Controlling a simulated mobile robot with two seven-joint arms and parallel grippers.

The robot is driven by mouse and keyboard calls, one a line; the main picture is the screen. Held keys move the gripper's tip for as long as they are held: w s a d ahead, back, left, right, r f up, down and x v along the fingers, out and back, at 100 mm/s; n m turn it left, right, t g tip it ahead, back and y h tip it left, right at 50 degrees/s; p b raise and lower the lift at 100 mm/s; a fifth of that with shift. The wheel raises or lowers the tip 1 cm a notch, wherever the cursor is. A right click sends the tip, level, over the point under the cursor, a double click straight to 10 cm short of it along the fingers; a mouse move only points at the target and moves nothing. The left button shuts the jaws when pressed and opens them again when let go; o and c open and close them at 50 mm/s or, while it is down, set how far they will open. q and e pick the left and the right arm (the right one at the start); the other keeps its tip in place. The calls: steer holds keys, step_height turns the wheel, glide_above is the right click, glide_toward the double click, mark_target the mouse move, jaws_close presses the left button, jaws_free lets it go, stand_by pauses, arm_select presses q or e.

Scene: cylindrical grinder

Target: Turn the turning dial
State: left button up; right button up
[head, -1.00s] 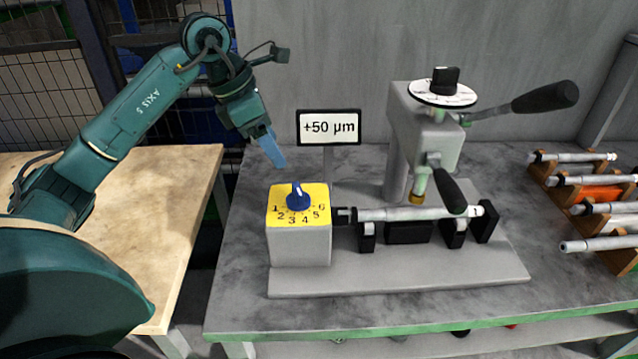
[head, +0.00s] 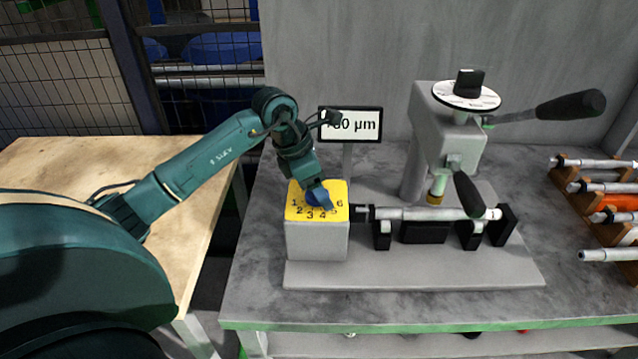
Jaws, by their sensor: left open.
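The turning dial is a blue knob (head: 312,199) on a yellow plate (head: 297,212) with numbers printed around it, on top of a grey block (head: 317,242). My left gripper (head: 323,201) points down right over the knob and hides much of it, so the knob's pointer cannot be read. The gripper is open; whether its fingers touch the knob I cannot tell. The display sign (head: 362,125) behind the block is partly covered by my left arm; "0 µm" shows. My right gripper is not in view.
A white dial with a black knob (head: 469,83) tops the grey grinder head (head: 447,125), with black-handled levers beside it. A shaft (head: 425,213) lies on supports right of the block. A rack of shafts (head: 612,200) stands at the right.

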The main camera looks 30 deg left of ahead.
arm_select(q)
steer(key=shift+c, duration=0.5)
steer(key=c, duration=0.9)
steer(key=shift+o, duration=0.2)
